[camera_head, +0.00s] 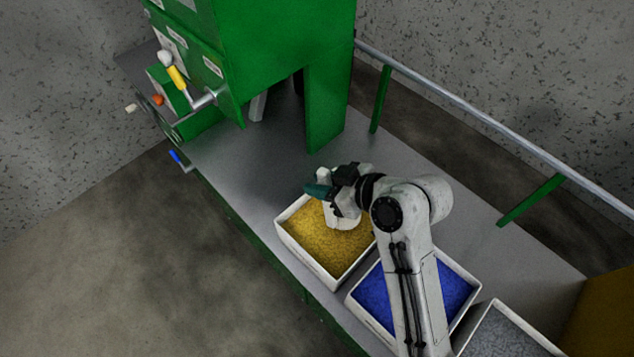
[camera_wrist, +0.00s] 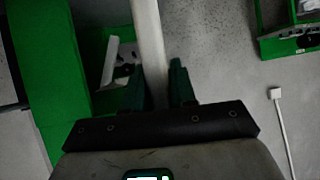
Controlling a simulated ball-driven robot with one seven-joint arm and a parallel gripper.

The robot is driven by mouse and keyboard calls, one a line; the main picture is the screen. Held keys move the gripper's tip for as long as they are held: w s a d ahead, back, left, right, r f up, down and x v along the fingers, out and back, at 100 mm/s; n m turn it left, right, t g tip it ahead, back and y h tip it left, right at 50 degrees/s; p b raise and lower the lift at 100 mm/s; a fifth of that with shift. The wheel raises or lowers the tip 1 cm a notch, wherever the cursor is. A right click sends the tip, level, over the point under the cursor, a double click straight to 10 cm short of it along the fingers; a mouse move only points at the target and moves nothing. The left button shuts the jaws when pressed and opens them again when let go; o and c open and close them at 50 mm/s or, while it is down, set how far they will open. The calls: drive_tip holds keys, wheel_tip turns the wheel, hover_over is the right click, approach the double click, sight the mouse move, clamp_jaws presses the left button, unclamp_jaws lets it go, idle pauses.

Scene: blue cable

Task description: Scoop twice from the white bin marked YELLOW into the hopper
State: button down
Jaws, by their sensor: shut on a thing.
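The white bin (camera_head: 309,268) of yellow granules stands on the grey bench; no label on it is readable. My gripper (camera_head: 320,190) is over its far side, teal fingers pointing left. A white scoop (camera_head: 343,220) hangs below my gripper, at or just above the yellow granules; I cannot tell whether it touches them or what it holds. In the wrist view the fingers of my gripper (camera_wrist: 158,88) are shut on the scoop's pale handle (camera_wrist: 149,40). The green machine (camera_head: 280,50) stands at the back; its hopper opening is not visible.
A bin of blue granules (camera_head: 359,310) and one of grey granules (camera_head: 481,325) stand beside the yellow one, partly behind my arm. A rail (camera_head: 480,121) runs along the far side. Levers and a wheel (camera_head: 165,120) stick out at the machine's left. Bench between machine and yellow bin is clear.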

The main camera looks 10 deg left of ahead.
drive_tip(key=shift+s+d+r, duration=0.1)
drive_tip(key=shift+d+r, duration=0.1)
drive_tip(key=shift+r, duration=0.2)
drive_tip(key=shift+s+d+r, duration=0.1)
drive_tip(key=shift+d+r, duration=0.05)
drive_tip(key=shift+r, duration=0.25)
wheel_tip(320, 180, up, 8)
drive_tip(key=s+d+t+y+p, duration=0.1)
drive_tip(key=d+p, duration=0.1)
drive_tip(key=p, duration=0.1)
drive_tip(key=shift+s+y, duration=0.25)
drive_tip(key=shift+y, duration=0.05)
